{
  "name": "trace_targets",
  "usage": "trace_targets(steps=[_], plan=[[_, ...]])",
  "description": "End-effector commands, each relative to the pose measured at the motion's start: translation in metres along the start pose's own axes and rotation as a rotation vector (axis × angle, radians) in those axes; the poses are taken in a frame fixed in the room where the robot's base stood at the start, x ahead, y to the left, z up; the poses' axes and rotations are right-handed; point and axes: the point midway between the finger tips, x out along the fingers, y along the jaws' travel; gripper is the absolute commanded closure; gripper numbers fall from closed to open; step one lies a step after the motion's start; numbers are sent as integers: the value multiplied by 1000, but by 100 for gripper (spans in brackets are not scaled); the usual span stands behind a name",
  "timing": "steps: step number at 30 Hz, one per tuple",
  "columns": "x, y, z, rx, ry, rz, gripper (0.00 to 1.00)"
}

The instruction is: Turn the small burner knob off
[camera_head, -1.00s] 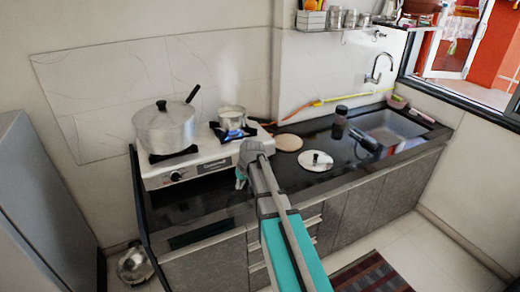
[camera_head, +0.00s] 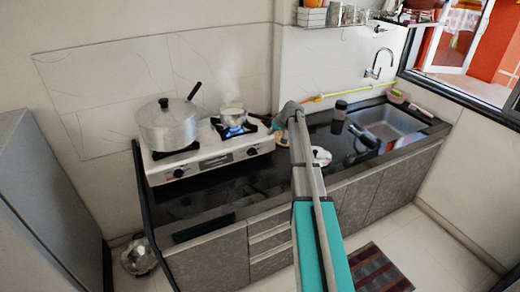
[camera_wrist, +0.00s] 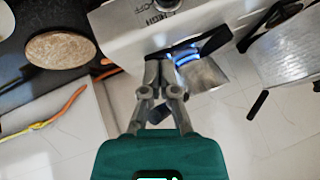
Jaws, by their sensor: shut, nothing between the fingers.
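The white stove (camera_head: 215,154) stands on the dark counter. Its small burner, at the right, burns with a blue flame (camera_head: 235,130) under a small steaming pot (camera_head: 232,115). The small burner knob (camera_head: 252,151) is on the stove's front panel, below that burner; its exact angle is too small to tell. In the wrist view a round knob (camera_wrist: 167,4) shows at the top edge, partly cut off. My gripper (camera_wrist: 163,68) is shut and empty, with its tips over the stove's edge beside the lit burner in the picture. In the head view my wrist hides most of the gripper.
A large lidded pot (camera_head: 167,126) sits on the left burner, its knob (camera_head: 178,173) below. Right of the stove are a white lid (camera_head: 321,157), a dark jar (camera_head: 340,110) and the sink (camera_head: 393,124). A wooden disc (camera_wrist: 60,52) and an orange hose (camera_wrist: 66,103) lie close by.

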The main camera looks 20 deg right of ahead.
Motion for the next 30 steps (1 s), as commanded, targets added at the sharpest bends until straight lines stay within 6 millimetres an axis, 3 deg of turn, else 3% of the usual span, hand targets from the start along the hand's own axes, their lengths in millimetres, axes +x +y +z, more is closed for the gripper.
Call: trace_targets(steps=[11,30], plan=[[8,1,1,1,-1,0,100],[64,3,2,1,-1,1,100]])
